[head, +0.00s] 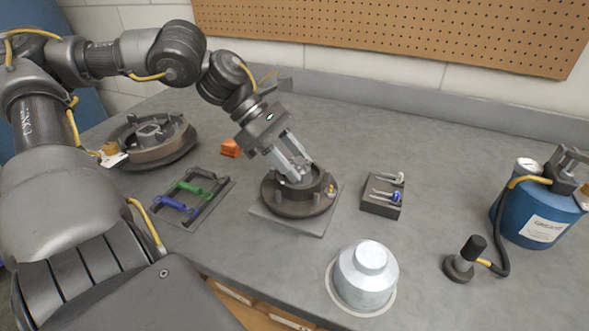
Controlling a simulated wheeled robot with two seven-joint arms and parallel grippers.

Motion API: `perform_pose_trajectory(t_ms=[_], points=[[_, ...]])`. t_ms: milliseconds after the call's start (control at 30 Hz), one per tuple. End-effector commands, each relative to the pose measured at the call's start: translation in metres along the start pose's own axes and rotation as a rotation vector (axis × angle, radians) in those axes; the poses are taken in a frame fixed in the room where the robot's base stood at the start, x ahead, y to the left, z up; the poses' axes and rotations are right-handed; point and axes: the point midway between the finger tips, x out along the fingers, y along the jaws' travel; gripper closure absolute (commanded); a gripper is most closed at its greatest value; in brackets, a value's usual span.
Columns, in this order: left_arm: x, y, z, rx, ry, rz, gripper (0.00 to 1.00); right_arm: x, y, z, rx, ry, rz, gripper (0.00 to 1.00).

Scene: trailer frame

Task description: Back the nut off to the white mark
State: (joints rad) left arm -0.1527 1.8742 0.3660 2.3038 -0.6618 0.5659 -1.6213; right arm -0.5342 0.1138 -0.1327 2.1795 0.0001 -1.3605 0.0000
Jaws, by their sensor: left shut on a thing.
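In the head view a dark round hub (290,203) sits on a grey square plate (321,224) near the middle of the bench. My left gripper (294,179) reaches down into the top of the hub from the upper left. Its jaws are shut on what is most likely the nut at the hub's centre, which the fingers largely hide. A small orange and white detail (331,189) shows at the hub's right rim. I cannot make out the white mark for certain. My right gripper is not in view.
A tray with blue and green tools (206,187) and a larger drum (163,152) lie left. An orange block (230,148) is behind. Right are a dark block with pins (383,207), a silver cap (366,276) and a blue grease tank (538,214) with hose.

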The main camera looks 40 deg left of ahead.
Motion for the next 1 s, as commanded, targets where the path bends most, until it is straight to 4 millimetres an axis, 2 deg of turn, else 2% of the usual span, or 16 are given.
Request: perform_pose_trajectory(t_ms=[133,433,467,500,833,1000], points=[[0.001,-0.001,0.0,-0.026,-0.002,0.026,0.86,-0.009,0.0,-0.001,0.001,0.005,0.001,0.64],[0.0,-0.001,0.0,-0.03,-0.001,0.027,0.86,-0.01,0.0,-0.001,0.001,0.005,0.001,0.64],[0.0,-0.001,0.0,-0.03,-0.001,0.027,0.59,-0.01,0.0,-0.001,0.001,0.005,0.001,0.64],[0.0,-0.001,0.0,-0.03,-0.001,0.027,0.54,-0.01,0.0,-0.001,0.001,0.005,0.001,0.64],[-0.002,-0.001,0.0,-0.028,-0.001,0.028,0.54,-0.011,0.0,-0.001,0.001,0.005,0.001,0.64],[-0.018,0.0,0.002,-0.027,-0.003,0.033,0.54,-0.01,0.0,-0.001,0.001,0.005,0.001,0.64]])
